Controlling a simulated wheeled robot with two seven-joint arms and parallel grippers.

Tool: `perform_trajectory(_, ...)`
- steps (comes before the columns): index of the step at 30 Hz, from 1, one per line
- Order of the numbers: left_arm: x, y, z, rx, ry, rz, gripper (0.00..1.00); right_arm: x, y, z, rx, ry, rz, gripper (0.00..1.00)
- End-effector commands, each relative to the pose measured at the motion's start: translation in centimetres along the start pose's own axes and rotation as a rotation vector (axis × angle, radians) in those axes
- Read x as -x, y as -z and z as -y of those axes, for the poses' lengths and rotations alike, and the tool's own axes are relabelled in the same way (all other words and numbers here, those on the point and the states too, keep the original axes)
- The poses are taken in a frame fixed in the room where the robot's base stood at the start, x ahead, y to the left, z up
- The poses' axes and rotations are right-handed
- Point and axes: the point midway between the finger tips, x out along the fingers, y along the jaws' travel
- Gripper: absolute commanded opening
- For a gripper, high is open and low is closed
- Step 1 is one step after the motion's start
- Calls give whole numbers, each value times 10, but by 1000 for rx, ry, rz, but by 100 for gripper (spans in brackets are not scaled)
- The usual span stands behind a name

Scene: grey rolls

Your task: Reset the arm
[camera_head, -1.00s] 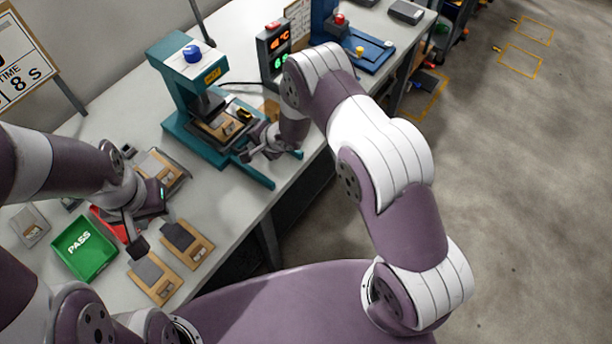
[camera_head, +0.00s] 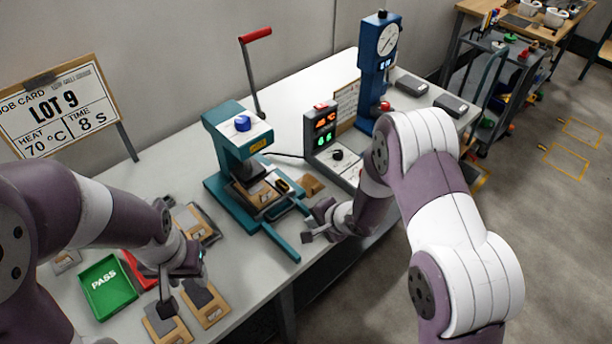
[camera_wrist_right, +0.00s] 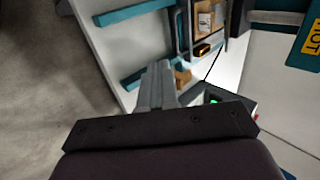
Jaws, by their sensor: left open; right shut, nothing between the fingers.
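My right gripper (camera_head: 310,232) is shut and empty, held just off the front right of the teal press. Its closed fingers also show in the right wrist view (camera_wrist_right: 158,82). The teal press (camera_head: 228,140) has a blue knob on top and a wooden piece (camera_head: 262,192) with a dark pad in its bed. My left gripper (camera_head: 168,290) is open and hangs over the table near the green PASS tray (camera_head: 108,288). Its fingertips are dark and small, and I see nothing between them.
Two wooden pieces with grey pads (camera_head: 205,308) lie at the table's front edge. A red tray (camera_head: 137,268) is partly hidden by my left arm. A control box (camera_head: 322,125) with lit digits and a blue gauge stand (camera_head: 378,80) stand right of the press.

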Motion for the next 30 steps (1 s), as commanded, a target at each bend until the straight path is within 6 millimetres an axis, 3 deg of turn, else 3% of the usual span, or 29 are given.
perform_trajectory(4, 0, 0, 0, 0, 0, 0, 44, 0, 2, -10, 155, -47, -10, 0)
perform_trajectory(7, 0, 0, 0, 0, 0, 0, 44, 18, 6, -57, 428, -265, -9, 0)
perform_trajectory(10, 0, 0, 0, 0, 0, 0, 44, 78, 9, -88, 713, -511, 69, 0)
perform_trajectory(12, 0, 0, 0, 0, 0, 0, 44, 133, 0, -100, 853, -629, 181, 0)
perform_trajectory(15, 0, 0, 0, 0, 0, 0, 44, 201, -26, -105, 942, -674, 320, 0)
perform_trajectory(18, 0, 0, 0, 0, 0, 0, 44, 238, -40, -95, 906, -636, 296, 0)
perform_trajectory(21, 0, 0, 0, 0, 0, 0, 44, 248, -34, -82, 908, -604, 228, 0)
perform_trajectory(30, 0, 0, 0, 0, 0, 0, 44, 248, -34, -81, 909, -603, 225, 0)
